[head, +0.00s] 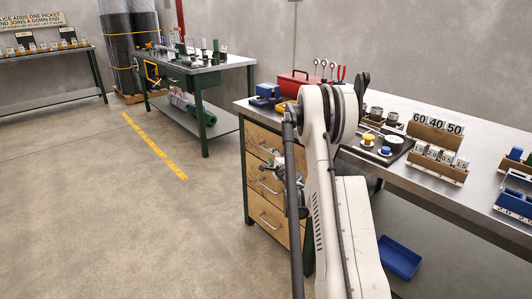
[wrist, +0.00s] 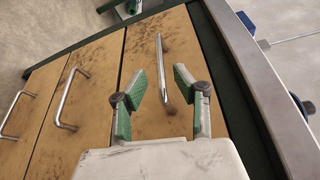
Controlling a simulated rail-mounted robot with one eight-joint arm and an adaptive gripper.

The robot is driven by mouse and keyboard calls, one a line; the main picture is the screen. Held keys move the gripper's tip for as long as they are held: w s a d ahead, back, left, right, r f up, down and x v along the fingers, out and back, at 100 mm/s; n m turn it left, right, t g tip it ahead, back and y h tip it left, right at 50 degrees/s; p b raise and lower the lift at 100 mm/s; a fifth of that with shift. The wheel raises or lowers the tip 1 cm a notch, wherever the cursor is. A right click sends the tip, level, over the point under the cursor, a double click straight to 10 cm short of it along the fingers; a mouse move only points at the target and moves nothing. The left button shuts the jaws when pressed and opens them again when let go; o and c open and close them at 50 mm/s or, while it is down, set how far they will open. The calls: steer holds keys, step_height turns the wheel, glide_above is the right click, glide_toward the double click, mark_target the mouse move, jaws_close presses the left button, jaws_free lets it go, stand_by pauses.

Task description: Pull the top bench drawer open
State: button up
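The wooden bench drawers show in the head view, stacked under the bench's left end. The top drawer (head: 258,138) is the one nearest the bench top and looks flush with the others; my arm partly covers it. In the wrist view the view is turned, and the top drawer (wrist: 190,45) lies beside the bench edge. Its metal bar handle (wrist: 161,60) runs between the fingertips. My gripper (wrist: 160,77) is open, with a green-padded finger on each side of the handle and visible gaps. Whether the handle is at fingertip depth is hard to tell.
Two lower drawers with bar handles (wrist: 66,98) lie to the left in the wrist view. The bench top (head: 480,180) carries a red toolbox (head: 298,82), number blocks and small parts. A blue bin (head: 400,257) is beneath it. The floor left of the drawers is clear.

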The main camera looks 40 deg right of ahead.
mark_target(266, 150)
steer(key=b+x, duration=0.1)
steer(key=x, duration=0.6)
steer(key=shift+w+d, duration=0.1)
steer(key=shift+w, duration=0.2)
jaws_close()
